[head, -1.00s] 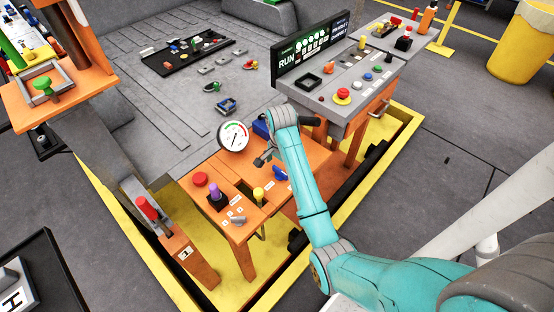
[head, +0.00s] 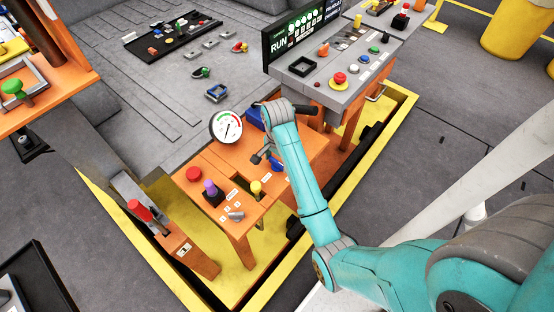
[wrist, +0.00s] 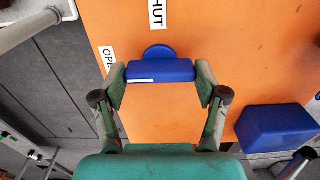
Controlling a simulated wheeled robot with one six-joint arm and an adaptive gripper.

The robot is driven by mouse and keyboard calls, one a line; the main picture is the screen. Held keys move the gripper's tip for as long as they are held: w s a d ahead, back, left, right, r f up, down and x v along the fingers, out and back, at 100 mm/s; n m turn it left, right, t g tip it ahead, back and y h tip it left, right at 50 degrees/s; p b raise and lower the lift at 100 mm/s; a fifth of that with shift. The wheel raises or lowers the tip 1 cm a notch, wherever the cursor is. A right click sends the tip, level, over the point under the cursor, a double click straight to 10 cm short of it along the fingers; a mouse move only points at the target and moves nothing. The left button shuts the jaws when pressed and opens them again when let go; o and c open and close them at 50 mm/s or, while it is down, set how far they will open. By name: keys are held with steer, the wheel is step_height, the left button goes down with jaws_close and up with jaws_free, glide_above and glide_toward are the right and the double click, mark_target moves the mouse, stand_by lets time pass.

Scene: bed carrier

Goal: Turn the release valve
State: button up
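The release valve's blue handle (wrist: 160,70) shows in the wrist view, lying crosswise on an orange panel, with a round blue part behind it. A "SHUT" label (wrist: 158,12) is above it and an "OPEN" label (wrist: 106,57) to its left, both partly cut off or hidden. My gripper (wrist: 160,82) is open, with one finger at each end of the handle; firm contact cannot be told. In the head view the blue valve (head: 277,165) is on the orange bench (head: 228,160), partly hidden by my gripper (head: 262,158).
A round gauge (head: 226,126) stands behind my gripper. A red button (head: 193,174), a purple-topped control (head: 211,189) and a yellow knob (head: 256,187) are to its left and front. A blue block (wrist: 276,127) is close on the right in the wrist view.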

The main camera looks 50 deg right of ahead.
steer(key=shift+c, duration=0.7)
steer(key=shift+n, duration=0.3)
steer(key=n, duration=1.7)
steer(key=shift+n, duration=0.3)
